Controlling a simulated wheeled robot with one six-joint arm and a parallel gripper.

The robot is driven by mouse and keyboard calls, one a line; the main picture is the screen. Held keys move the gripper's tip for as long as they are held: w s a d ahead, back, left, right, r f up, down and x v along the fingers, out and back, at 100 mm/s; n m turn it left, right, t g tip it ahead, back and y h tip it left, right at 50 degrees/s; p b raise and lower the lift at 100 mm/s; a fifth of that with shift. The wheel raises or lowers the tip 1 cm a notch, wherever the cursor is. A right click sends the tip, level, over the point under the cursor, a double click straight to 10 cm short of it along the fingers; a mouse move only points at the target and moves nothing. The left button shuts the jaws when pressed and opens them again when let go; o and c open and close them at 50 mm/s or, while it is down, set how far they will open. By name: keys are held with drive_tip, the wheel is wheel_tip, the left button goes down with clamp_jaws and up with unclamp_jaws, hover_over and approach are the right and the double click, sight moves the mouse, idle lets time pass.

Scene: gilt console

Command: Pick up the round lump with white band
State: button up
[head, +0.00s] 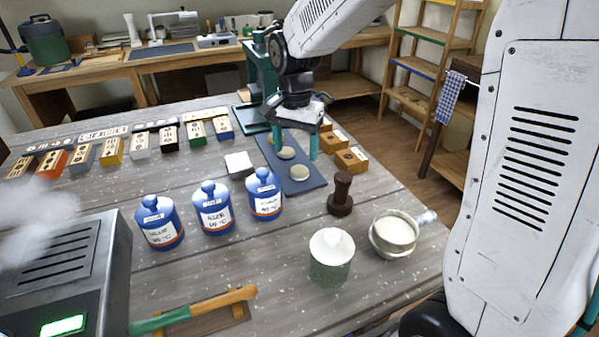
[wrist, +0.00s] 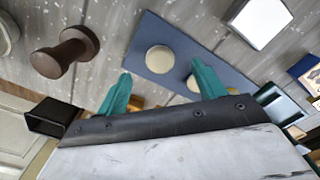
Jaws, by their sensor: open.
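Several pale beige round lumps lie in a row on a blue mat (head: 312,183) on the table. The nearest lump (head: 299,173) and the one behind it (head: 286,153) are clear in the head view. No white band can be made out on any lump. My gripper (head: 296,148) is open and empty, teal fingers pointing down over the mat's far part. In the wrist view one lump (wrist: 160,59) shows near the level of the fingertips, between them in the picture. Another lump (wrist: 192,84) is partly hidden by the right finger.
Small wooden boxes (head: 350,160) stand right of the mat, and a brown tamper (head: 342,195) stands nearer. A white block (head: 239,165) lies to the left. Blue lidded jars (head: 212,208) stand in front left. A green cup (head: 330,262) and a pot (head: 394,235) stand at the front.

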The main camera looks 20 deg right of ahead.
sight(298, 170)
drive_tip(key=f, duration=0.6)
drive_tip(key=shift+w+d+f, duration=0.15)
drive_tip(key=shift+d+f, duration=0.1)
drive_tip(key=shift+d, duration=0.15)
drive_tip(key=c, duration=1.1)
drive_tip(key=shift+o, duration=0.2)
drive_tip(key=shift+r, duration=0.1)
